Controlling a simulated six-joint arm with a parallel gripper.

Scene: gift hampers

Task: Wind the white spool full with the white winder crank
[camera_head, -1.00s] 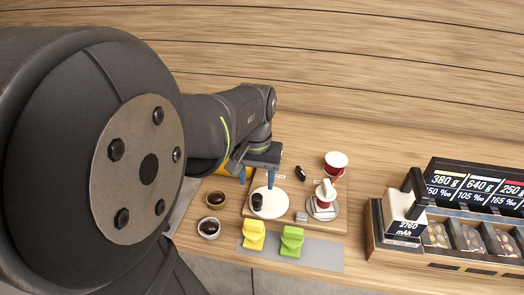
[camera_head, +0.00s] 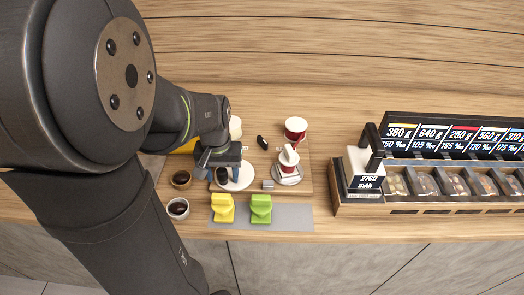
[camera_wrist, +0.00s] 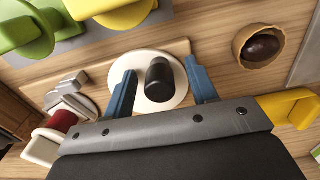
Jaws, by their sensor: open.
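A white disc crank (camera_head: 241,182) with an upright black knob (camera_head: 222,175) lies on a wooden board. My gripper (camera_head: 222,172) is over it, pointing down. In the wrist view the black knob (camera_wrist: 158,82) stands between my open blue fingers, with a gap on each side, above the white disc (camera_wrist: 150,62). Right of the crank, a small white-topped spool (camera_head: 289,157) with some red stands on a round silver base. Red shows on a white-ended spool in the wrist view (camera_wrist: 62,122); how full it is I cannot tell.
A red-and-white tub (camera_head: 295,127) stands behind. A yellow piece (camera_head: 222,208) and a green piece (camera_head: 261,209) lie on a grey mat (camera_head: 293,219) in front. A labelled rack (camera_head: 440,209) is at right.

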